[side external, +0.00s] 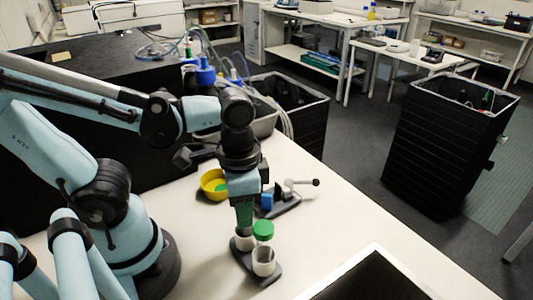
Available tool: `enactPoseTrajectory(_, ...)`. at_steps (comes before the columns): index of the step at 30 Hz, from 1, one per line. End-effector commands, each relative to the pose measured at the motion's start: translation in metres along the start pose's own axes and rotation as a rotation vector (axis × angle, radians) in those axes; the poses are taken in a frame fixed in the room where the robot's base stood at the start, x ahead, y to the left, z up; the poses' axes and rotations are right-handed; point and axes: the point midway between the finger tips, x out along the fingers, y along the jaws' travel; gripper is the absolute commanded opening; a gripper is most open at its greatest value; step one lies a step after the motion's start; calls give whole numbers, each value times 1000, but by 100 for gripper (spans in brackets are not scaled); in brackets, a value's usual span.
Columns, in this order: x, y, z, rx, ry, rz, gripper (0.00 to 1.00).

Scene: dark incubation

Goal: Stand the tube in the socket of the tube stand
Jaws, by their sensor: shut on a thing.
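My gripper (244,204) points down over the bench and is shut on a dark green, upright piece, which I take to be the tube (244,217). What is under the cap is mostly hidden.
A yellow bowl (213,185) lies behind my gripper. A dark fixture with a blue part and a lever (300,183) stands to its right. A dark panel with a pale edge (372,278) is at the front right. The white bench (200,260) is clear left of the stand.

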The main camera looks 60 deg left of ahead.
Motion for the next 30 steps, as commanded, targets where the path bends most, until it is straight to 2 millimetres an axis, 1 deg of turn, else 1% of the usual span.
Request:
enactPoseTrajectory(16, 2, 0, 0, 0, 0, 0, 1)
enactPoseTrajectory(30, 12, 0, 0, 0, 0, 0, 1)
